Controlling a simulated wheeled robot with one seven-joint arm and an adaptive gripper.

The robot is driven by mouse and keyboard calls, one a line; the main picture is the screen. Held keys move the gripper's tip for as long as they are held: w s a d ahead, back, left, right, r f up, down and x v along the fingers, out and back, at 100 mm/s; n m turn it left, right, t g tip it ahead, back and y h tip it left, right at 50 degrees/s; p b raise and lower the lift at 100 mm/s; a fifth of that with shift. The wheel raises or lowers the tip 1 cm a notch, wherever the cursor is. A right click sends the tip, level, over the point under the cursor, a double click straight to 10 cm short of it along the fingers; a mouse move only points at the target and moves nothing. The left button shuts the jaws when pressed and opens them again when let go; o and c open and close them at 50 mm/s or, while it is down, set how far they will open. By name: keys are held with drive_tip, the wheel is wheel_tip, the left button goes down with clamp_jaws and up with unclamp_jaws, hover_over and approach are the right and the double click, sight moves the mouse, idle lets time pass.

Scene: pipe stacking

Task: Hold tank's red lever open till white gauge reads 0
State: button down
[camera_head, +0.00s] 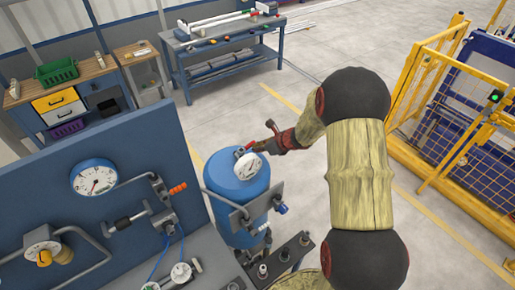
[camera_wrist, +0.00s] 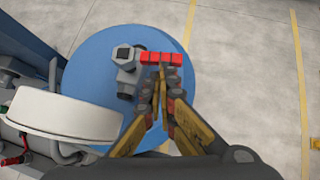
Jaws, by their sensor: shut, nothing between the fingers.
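The blue tank (camera_head: 228,182) stands upright left of my arm. Its white gauge (camera_head: 247,166) is on top; the reading is too small to make out there. In the wrist view the gauge (camera_wrist: 65,114) shows from its side and its dial is hidden. The red lever (camera_wrist: 152,57) sticks out from a grey valve (camera_wrist: 126,66) over the blue tank top (camera_wrist: 95,45). My gripper (camera_wrist: 161,76) is shut and empty, its fingertips at the lever's near edge. I cannot tell whether they touch it. My gripper (camera_head: 272,136) is above the tank's right side.
A blue panel (camera_head: 35,180) at left carries another white gauge (camera_head: 95,177), pipes and an orange-handled valve (camera_head: 176,189). A dark bench with fittings stands below the tank. A workbench (camera_head: 225,58) is behind. Yellow fencing (camera_head: 440,110) is at right, with bare floor between.

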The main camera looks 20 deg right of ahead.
drive_tip(key=w+n+y+p, duration=0.1)
drive_tip(key=w+n+g+y+p, duration=0.1)
drive_tip(key=n, duration=0.1)
drive_tip(key=shift+d, duration=0.3)
drive_tip(key=w+n+g, duration=0.1)
drive_tip(key=n+g+y, duration=0.1)
drive_tip(key=n, duration=0.1)
drive_tip(key=w+n+g+y, duration=0.1)
drive_tip(key=n, duration=0.1)
drive_tip(key=shift+w+a+f+b, duration=0.15)
drive_tip(key=shift+w+a+b, duration=0.1)
drive_tip(key=shift+w+b, duration=0.15)
drive_tip(key=w+n+g, duration=0.1)
drive_tip(key=a+n+g+y+b, duration=0.1)
drive_tip(key=n+g, duration=0.1)
drive_tip(key=shift+w, duration=0.35)
drive_tip(key=n+g, duration=0.1)
drive_tip(key=w+a+n+g+b, duration=0.1)
drive_tip(key=n, duration=0.1)
drive_tip(key=shift+a, duration=0.15)
drive_tip(key=shift+w+a, duration=0.15)
drive_tip(key=shift+a, duration=0.2)
idle(5.0)
